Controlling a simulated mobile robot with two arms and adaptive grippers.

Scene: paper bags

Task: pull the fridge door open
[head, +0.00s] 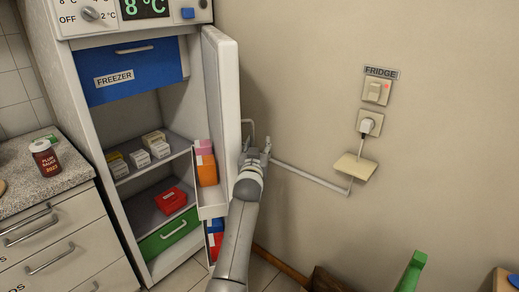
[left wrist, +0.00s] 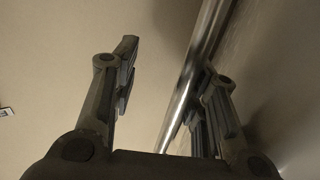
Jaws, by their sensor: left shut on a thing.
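The fridge door (head: 222,110) stands wide open in the head view, swung out to the right side of the fridge (head: 180,100). Its inner shelves face left and hold an orange carton (head: 206,172). My left gripper (head: 256,148) is at the outer side of the door, by the door handle (head: 249,122). In the left wrist view the handle shows as a shiny metal bar (left wrist: 196,70) running between the fingers (left wrist: 165,85), and the gripper is shut on it. The fingers partly hide the handle's lower part in the head view. My right gripper is not in view.
The wall is close to the right of the door, with a switch labelled FRIDGE (head: 376,92) and a plugged socket (head: 369,124). A counter (head: 60,190) with a sauce jar (head: 46,158) stands left. A green object (head: 412,272) is at lower right.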

